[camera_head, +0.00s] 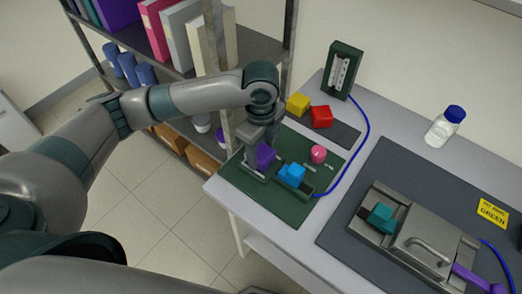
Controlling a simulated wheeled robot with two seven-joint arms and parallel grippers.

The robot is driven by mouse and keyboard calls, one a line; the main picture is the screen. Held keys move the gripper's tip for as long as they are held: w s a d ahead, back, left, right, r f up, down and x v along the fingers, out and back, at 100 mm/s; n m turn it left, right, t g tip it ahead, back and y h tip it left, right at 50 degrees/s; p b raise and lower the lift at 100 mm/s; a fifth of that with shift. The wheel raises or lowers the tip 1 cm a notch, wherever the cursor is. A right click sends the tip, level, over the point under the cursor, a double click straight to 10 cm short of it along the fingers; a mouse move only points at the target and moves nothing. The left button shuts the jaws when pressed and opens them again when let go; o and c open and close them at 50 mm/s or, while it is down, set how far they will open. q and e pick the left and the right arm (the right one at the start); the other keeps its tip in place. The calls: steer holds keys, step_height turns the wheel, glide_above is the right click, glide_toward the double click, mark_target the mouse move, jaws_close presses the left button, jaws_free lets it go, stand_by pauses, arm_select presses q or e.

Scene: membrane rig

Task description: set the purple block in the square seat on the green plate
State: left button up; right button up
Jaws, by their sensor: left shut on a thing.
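The purple block (266,155) is between the fingers of my left gripper (259,163), which is shut on it and points down over the left part of the green plate (291,209). The block is low, at or just above the plate; I cannot tell whether it touches. The fingers partly cover it. A square seat cannot be made out; the gripper may hide it. A blue block (291,174) stands on the plate just right of the gripper. A pink knob or ball (318,154) is on the plate further back. My right gripper is out of view.
A yellow block (298,104) and a red block (321,117) sit behind on a dark strip. A dark green box (342,70) stands behind, with a blue cable. A metal rig (412,240) with a teal block (381,217) and a bottle (444,126) are right. Shelves stand left.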

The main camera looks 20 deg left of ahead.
mark_target(261, 151)
arm_select(q)
steer(key=shift+f, duration=0.1)
steer(key=o, duration=1.2)
step_height(261, 151, up, 11)
steer(key=b, duration=0.3)
steer(key=shift+f, duration=0.15)
steer(key=shift+r, duration=0.8)
